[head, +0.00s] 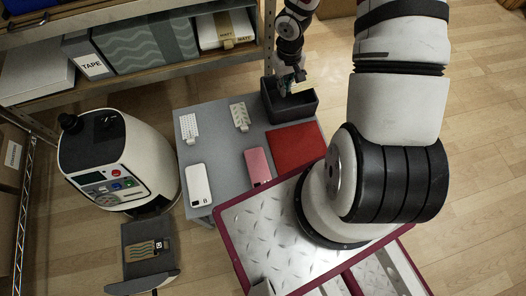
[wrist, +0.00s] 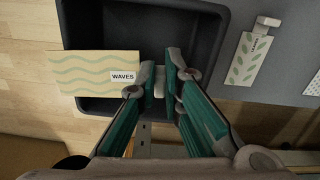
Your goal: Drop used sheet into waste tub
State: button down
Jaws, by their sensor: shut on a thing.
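The used sheet (wrist: 95,72) is cream with green wavy lines and a "WAVES" label. It also shows as a pale strip in the head view (head: 301,88). My gripper (wrist: 160,80) is shut on the white tab at the sheet's right end in the wrist view; in the head view my gripper (head: 289,80) hangs over the waste tub. The waste tub (head: 290,114) is a dark open box at the grey table's back right corner. In the wrist view the sheet lies across the tub's (wrist: 215,35) left side, its left end past the rim. Its height above the rim is unclear.
On the grey table (head: 222,152) lie a leaf-pattern sheet (head: 239,116), a dotted sheet (head: 189,127), a white case (head: 198,185), a pink case (head: 257,166) and a red mat (head: 297,146). A white press (head: 145,170) stands left. Shelves (head: 110,12) are behind.

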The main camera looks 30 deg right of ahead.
jog(key=shift+f, duration=0.1)
jog(key=c, duration=1.6)
grip_release()
jog(key=shift+c, duration=0.2)
notch_tip(320, 180, up, 12)
jog(key=shift+w, duration=0.1)
